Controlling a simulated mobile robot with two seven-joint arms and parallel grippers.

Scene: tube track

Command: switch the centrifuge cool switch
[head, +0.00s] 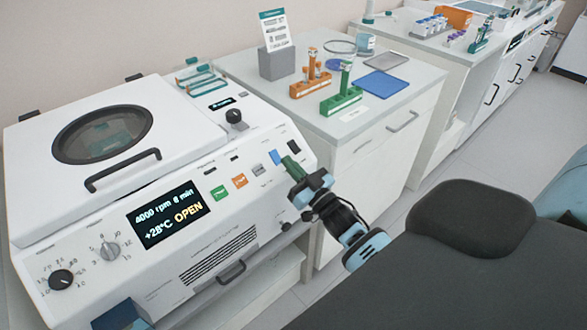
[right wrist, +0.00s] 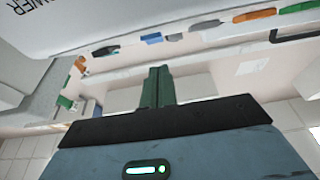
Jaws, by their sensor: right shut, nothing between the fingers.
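The white centrifuge (head: 215,255) fills the left of the head view, its display reading 4000 rpm, 8 min, +28°C and OPEN. Along its sloped front panel are a green button (head: 219,192), an orange button (head: 240,181), a grey switch (head: 258,169), a blue switch (head: 275,157) and a black switch (head: 293,147). I cannot read which is the cool switch. My right gripper (head: 292,166) is shut and empty, its green fingers close by the blue switch; contact is unclear. In the right wrist view the shut fingers (right wrist: 158,85) point towards the panel, with the blue switch (right wrist: 151,38) just beyond. My left gripper is not in view.
The centrifuge's windowed lid (head: 103,135) is down. A white cabinet (head: 365,150) to the right carries an orange tube rack (head: 312,82), a green rack (head: 341,102) and a blue tray (head: 382,84). Open floor (head: 430,182) lies in front of the cabinets.

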